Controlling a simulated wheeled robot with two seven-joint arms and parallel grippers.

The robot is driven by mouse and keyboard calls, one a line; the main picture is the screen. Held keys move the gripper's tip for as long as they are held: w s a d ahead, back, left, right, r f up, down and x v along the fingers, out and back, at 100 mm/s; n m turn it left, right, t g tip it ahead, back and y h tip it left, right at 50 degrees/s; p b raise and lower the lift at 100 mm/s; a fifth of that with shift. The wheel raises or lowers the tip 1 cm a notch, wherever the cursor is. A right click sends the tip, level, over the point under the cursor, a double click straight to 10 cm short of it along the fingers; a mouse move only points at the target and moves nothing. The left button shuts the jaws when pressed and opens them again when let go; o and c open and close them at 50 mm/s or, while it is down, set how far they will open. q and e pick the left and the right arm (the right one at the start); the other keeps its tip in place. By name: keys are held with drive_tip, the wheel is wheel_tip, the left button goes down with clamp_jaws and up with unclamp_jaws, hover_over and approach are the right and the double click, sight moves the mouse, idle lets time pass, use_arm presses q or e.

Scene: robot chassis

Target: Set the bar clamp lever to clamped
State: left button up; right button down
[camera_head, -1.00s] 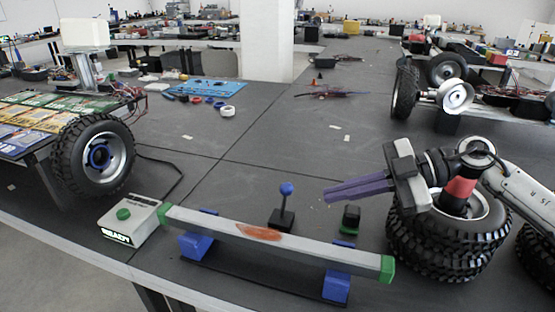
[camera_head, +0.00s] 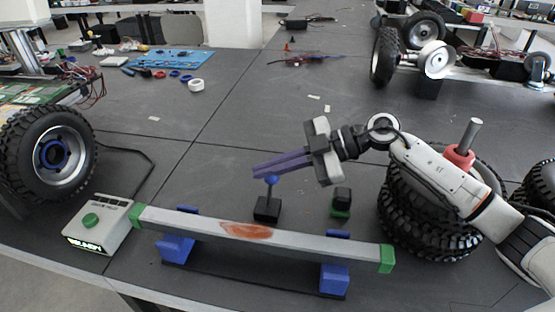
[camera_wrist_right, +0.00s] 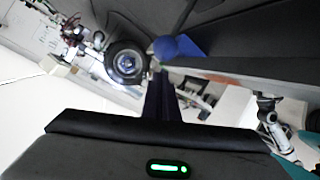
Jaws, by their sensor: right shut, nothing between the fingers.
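The bar clamp lever (camera_head: 271,182) has a blue ball knob on a short stem above a black base, standing roughly upright behind the bar. The grey bar (camera_head: 300,242) has green end caps and a reddish patch, and rests on blue supports (camera_head: 176,249). My right gripper (camera_head: 257,171), with purple fingers, is shut and empty. Its fingertips are just above and left of the knob in the head view; I cannot tell whether they touch. In the right wrist view, the blue knob (camera_wrist_right: 166,48) is just beyond the fingertips (camera_wrist_right: 158,74). My left gripper is out of view.
A box with a green button (camera_head: 91,220) stands left of the bar. A small black and green block (camera_head: 341,203) sits right of the lever. Stacked tires (camera_head: 420,235) stand at the right, below my right arm. The table behind the lever is mostly clear.

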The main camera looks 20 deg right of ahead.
drive_tip(key=shift+w+d+f, duration=0.15)
drive_tip(key=shift+d+f, duration=0.55)
drive_tip(key=shift+d, duration=0.1)
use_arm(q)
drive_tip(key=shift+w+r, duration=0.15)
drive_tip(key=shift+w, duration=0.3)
